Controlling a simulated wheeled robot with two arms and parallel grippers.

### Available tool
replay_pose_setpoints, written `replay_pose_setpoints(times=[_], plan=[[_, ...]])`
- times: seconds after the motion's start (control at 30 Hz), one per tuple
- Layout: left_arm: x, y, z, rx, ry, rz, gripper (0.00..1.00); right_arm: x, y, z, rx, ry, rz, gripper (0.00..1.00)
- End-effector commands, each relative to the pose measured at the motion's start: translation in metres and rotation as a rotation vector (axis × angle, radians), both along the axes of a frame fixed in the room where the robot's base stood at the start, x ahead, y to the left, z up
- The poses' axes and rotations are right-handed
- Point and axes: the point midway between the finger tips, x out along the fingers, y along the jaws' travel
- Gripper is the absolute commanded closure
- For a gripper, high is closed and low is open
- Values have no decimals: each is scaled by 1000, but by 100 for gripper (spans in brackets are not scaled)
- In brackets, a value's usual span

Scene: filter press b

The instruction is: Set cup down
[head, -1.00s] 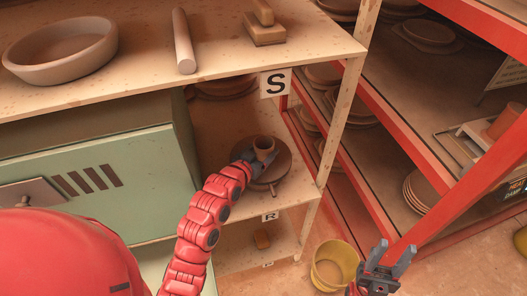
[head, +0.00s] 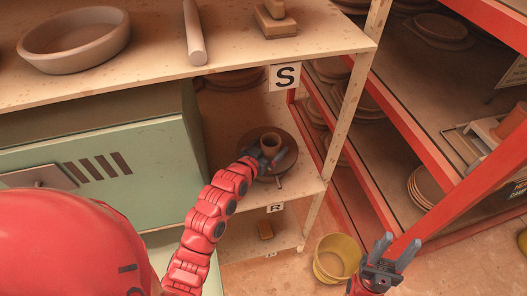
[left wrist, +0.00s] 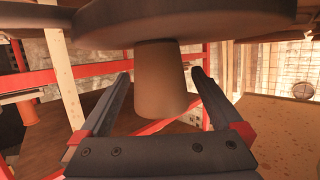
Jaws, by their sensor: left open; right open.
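A small brown cup (head: 270,143) stands upright on a dark round turntable disc (head: 290,165) on the shelf below the one labelled S. My left gripper (head: 267,156) is at the cup, its fingers on either side of it. In the left wrist view, which appears upside down, the cup (left wrist: 160,85) rests against the disc (left wrist: 190,18) and lies between the spread fingers (left wrist: 160,77), with gaps at both sides. My left gripper is open. My right gripper (head: 393,249) is open and empty, low at the right, away from the shelf.
The upper shelf (head: 140,85) carries a wide bowl (head: 73,40) and a rolling pin (head: 195,32). A green cabinet (head: 110,150) stands left of the turntable and a shelf post (head: 345,120) right of it. A yellow bucket (head: 335,260) stands on the floor near my right gripper.

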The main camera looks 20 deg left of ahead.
Motion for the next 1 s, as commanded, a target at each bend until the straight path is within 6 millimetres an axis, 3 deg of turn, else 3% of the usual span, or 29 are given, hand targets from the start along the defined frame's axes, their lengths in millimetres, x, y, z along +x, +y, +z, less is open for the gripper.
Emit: replay_pose_setpoints(times=[0.17, 0.53, 0.6, 0.7, 1.0], plan=[[-19, 6, 3, 1, -3, 4, 0, 0, 0, -10, 0, 0, 0, 53], [-86, 18, 26, -1, -2, 5, 0, 0, 0, -27, 0, 0, 0, 53], [-95, 19, 36, 2, 7, 2, 0, 0, 0, -5, 0, 0, 0, 53], [-104, 21, 38, 1, 4, 1, 0, 0, 0, 4, 0, -1, 0, 53], [-113, 21, 35, 0, 2, 0, 0, 0, 0, 8, 0, 0, 0, 53]])
